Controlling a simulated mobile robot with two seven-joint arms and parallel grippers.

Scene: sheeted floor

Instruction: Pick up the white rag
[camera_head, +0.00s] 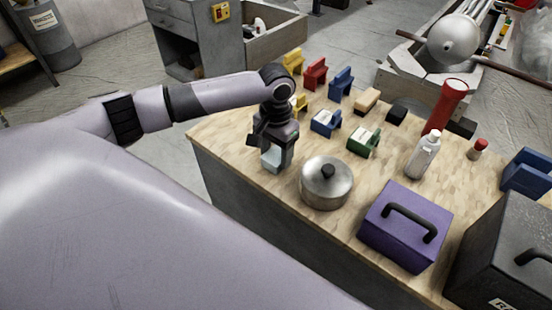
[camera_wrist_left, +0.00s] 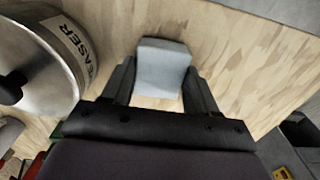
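The white rag (camera_head: 271,158) looks like a small pale folded block near the left edge of the wooden table. It also shows in the left wrist view (camera_wrist_left: 162,68), between the two dark fingers of my left gripper (camera_wrist_left: 160,85). In the head view my left gripper (camera_head: 273,146) points down at the rag from above. Its fingers are apart, one on each side of the rag. I cannot tell whether they press on it or whether the rag is clear of the table. My right gripper is not in view.
A metal pot (camera_head: 326,186) with a black knob stands close beside the gripper. A purple toolbox (camera_head: 404,232), a white bottle (camera_head: 424,156) and a red vase-like thing (camera_head: 446,104) stand to the right. Several small coloured bins (camera_head: 326,123) lie behind. Bare wood (camera_head: 225,135) shows left of the gripper.

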